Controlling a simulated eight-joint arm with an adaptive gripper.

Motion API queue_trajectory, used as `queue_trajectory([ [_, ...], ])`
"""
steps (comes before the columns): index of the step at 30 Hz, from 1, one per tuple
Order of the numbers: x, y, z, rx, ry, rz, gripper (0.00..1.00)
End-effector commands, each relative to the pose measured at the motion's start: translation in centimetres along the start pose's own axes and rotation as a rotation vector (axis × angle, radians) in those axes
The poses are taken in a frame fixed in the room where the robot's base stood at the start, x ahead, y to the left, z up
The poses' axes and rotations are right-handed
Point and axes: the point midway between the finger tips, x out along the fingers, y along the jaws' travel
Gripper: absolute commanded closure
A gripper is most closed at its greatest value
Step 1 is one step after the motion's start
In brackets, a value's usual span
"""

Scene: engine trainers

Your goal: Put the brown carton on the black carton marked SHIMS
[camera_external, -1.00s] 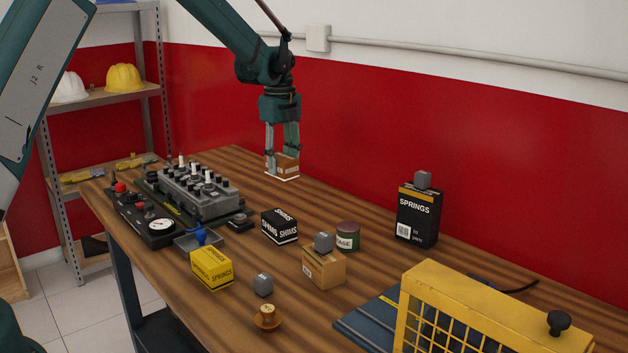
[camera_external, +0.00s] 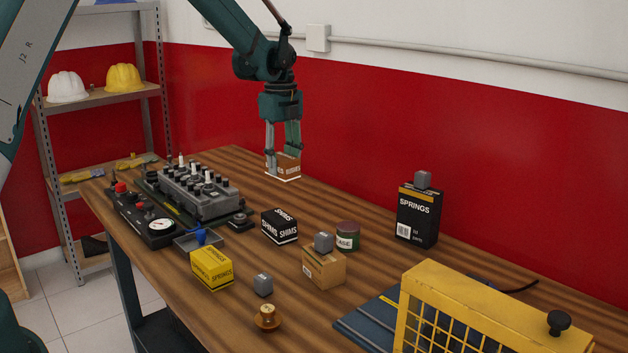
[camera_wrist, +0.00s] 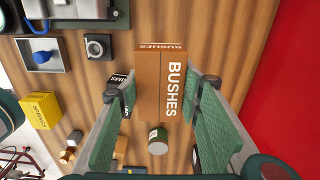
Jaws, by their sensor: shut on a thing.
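The brown carton (camera_external: 288,165), marked BUSHES in the wrist view (camera_wrist: 160,85), is at the far end of the bench. My gripper (camera_external: 284,160) is shut on it, with one finger on each side; the fingers also show in the wrist view (camera_wrist: 160,88). A pale edge shows along the carton's bottom; I cannot tell whether it touches the bench. The black carton marked SHIMS (camera_external: 279,228) stands on the bench nearer the camera, its top bare. In the wrist view a finger partly hides it.
A second brown carton (camera_external: 324,272) with a grey block (camera_external: 323,242) on top stands near a green tin (camera_external: 347,238). A yellow SPRINGS carton (camera_external: 212,269), a tall black SPRINGS carton (camera_external: 418,222) and an engine trainer (camera_external: 195,193) stand around. Bench between my gripper and SHIMS is clear.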

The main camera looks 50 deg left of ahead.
Motion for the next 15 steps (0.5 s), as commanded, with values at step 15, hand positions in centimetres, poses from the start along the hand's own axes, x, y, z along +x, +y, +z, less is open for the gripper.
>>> queue_trajectory([
  [15,-4.5,8.3,-8.7,0.025,0.000,0.000,0.82],
])
